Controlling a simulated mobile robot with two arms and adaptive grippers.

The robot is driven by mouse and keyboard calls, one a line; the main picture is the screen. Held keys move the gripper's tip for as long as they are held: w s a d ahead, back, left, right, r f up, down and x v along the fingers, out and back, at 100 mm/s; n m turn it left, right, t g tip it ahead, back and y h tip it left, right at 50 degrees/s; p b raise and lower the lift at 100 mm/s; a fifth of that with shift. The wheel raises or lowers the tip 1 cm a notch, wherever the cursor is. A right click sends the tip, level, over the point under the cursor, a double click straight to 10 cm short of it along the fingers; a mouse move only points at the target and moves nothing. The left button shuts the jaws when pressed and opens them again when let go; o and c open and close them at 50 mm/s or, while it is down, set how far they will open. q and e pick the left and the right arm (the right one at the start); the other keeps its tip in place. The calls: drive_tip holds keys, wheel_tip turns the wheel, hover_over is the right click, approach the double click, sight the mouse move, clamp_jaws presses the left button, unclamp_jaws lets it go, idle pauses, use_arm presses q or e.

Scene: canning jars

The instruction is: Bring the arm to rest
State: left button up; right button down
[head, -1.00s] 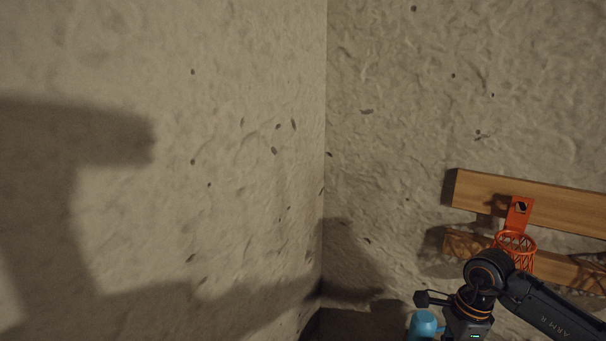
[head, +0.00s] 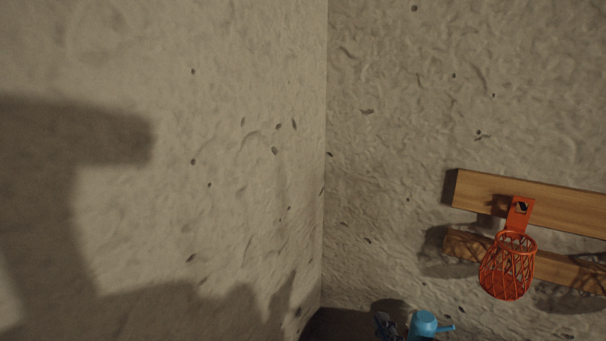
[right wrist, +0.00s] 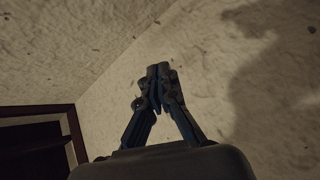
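My right gripper (right wrist: 158,72) points up the middle of the right wrist view. Its two fingers meet at the tips with nothing visible between them. In the head view, a small dark part of the right gripper (head: 385,325) shows at the bottom edge, just left of a blue watering can. The rest of the right arm is outside that picture. My left gripper is not in view. No jars are visible.
A red wire basket (head: 507,268) hangs on a wooden wall rail (head: 570,205) at the right. The blue watering can (head: 424,324) is below it. A dark brown frame (right wrist: 72,135) is at lower left in the wrist view. Rough plaster walls (head: 220,150) meet in a corner.

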drive_tip(key=s+d+f+m+g+h, duration=0.5)
drive_tip(key=s+f+m+g, duration=0.4)
drive_tip(key=f, duration=0.6)
drive_tip(key=s+f+m+g+y, duration=0.1)
drive_tip(key=s+f+m+g, duration=0.2)
drive_tip(key=s, duration=0.5)
drive_tip(key=s+f+m+g+y, duration=0.1)
drive_tip(key=s+f+g, duration=0.25)
drive_tip(key=s, duration=0.55)
wheel_tip(320, 180, down, 29)
drive_tip(key=s+b, duration=0.2)
drive_tip(key=s+d+f+g, duration=0.1)
drive_tip(key=s+d+f, duration=0.1)
drive_tip(key=s+f, duration=0.6)
drive_tip(key=s+d+f+g, duration=0.1)
drive_tip(key=s+f, duration=0.7)
drive_tip(key=f, duration=0.1)
drive_tip(key=shift+s+d+b, duration=0.2)
drive_tip(key=shift+d+b, duration=0.2)
drive_tip(key=shift+b, duration=0.05)
